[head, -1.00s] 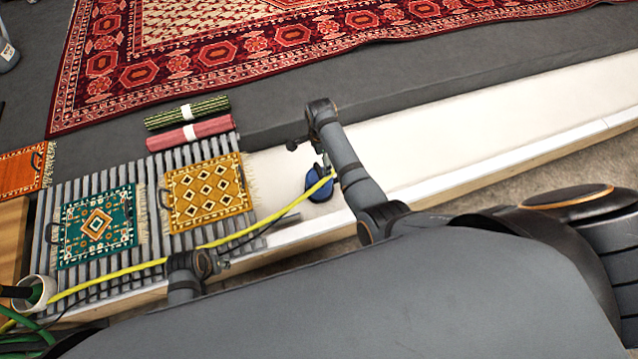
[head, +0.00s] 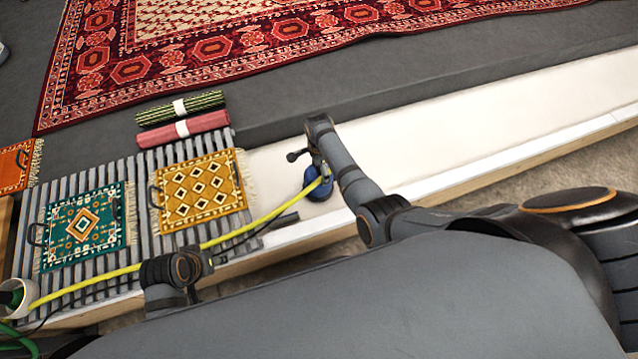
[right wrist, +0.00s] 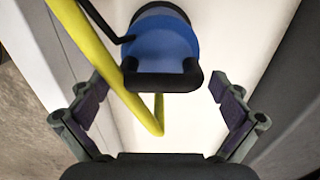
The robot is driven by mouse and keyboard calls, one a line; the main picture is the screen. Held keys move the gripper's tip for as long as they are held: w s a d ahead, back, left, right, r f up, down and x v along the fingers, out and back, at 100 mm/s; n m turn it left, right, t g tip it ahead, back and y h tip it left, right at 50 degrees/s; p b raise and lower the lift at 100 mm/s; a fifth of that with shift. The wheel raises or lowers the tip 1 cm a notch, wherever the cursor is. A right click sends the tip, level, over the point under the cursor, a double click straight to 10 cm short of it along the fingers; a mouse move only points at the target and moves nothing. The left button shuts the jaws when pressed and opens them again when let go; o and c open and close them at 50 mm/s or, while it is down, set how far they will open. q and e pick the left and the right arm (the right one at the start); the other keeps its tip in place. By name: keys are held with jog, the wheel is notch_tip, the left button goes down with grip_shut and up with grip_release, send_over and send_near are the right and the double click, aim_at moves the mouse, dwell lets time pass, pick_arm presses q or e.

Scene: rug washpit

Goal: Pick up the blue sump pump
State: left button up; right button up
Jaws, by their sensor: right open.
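The blue sump pump (head: 317,192) sits on the white floor of the pit, just right of the slatted grate. In the right wrist view the pump (right wrist: 160,47) shows a blue body and a black handle (right wrist: 160,80) at the near side. A yellow hose (right wrist: 107,65) runs past its left side. My right gripper (head: 323,170) is above the pump and partly covers it. In the right wrist view its two fingers (right wrist: 160,98) are spread wide, empty, with the handle between and just beyond them. My left arm shows at lower left, but its gripper is hidden.
The yellow hose (head: 237,231) and a dark cable cross the grate (head: 142,180). The white pit floor (head: 480,125) is clear to the right.

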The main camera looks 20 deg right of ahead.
jog(key=shift+r, duration=0.1)
jog(key=c, duration=1.4)
jog(key=shift+w, duration=0.1)
jog(key=shift+c, duration=1.2)
pick_arm(q)
jog(key=shift+r, duration=0.1)
pick_arm(e)
jog(key=shift+r, duration=0.15)
